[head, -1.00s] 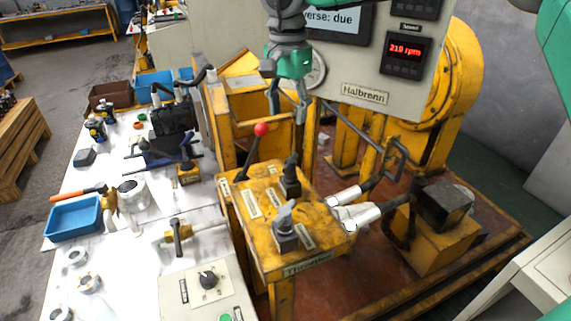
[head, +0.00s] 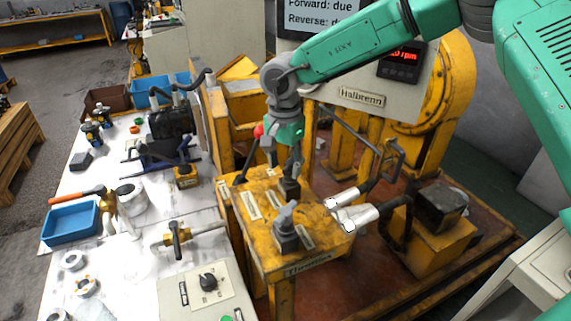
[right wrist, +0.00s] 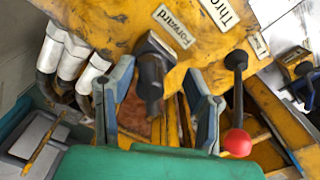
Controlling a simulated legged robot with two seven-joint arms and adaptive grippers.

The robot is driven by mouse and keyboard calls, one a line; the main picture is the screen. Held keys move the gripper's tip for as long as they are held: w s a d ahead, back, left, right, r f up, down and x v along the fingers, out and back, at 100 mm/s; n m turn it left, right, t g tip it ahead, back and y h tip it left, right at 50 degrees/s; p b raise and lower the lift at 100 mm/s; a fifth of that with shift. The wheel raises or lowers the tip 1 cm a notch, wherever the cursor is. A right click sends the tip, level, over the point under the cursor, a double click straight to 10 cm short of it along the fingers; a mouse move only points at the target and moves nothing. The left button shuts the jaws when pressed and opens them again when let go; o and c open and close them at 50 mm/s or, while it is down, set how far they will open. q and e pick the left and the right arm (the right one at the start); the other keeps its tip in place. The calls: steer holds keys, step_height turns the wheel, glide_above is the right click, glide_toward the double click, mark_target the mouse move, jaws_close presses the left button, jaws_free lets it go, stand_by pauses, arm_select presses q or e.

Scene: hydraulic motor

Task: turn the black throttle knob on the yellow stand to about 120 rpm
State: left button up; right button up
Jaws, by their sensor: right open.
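The throttle knob (head: 286,225) is a grey-black knob on a dark base near the front of the yellow stand (head: 262,240), behind a "Throttle" label. My right gripper (head: 288,168) is open, pointing down over the back part of the stand, behind the throttle knob. In the right wrist view, its two fingers (right wrist: 158,72) stand on either side of a black lever (right wrist: 150,75) near a "Forward" label, with gaps visible. A red-ball lever (right wrist: 237,142) is to the right there. The throttle knob is not visible in the wrist view. My left gripper is not seen.
Pale-handled hoses (head: 352,208) stick out at the stand's right. A white table (head: 140,215) with tools, a blue tray (head: 70,223) and a dial box (head: 205,285) lies left.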

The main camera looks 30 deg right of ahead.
steer(key=shift+d, duration=0.45)
jaws_close()
steer(key=shift+d+f, duration=0.15)
steer(key=shift+d, duration=0.3)
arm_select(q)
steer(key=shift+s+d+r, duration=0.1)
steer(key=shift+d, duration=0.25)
arm_select(e)
steer(key=shift+a, duration=0.1)
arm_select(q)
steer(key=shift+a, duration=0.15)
arm_select(e)
steer(key=shift+a, duration=0.2)
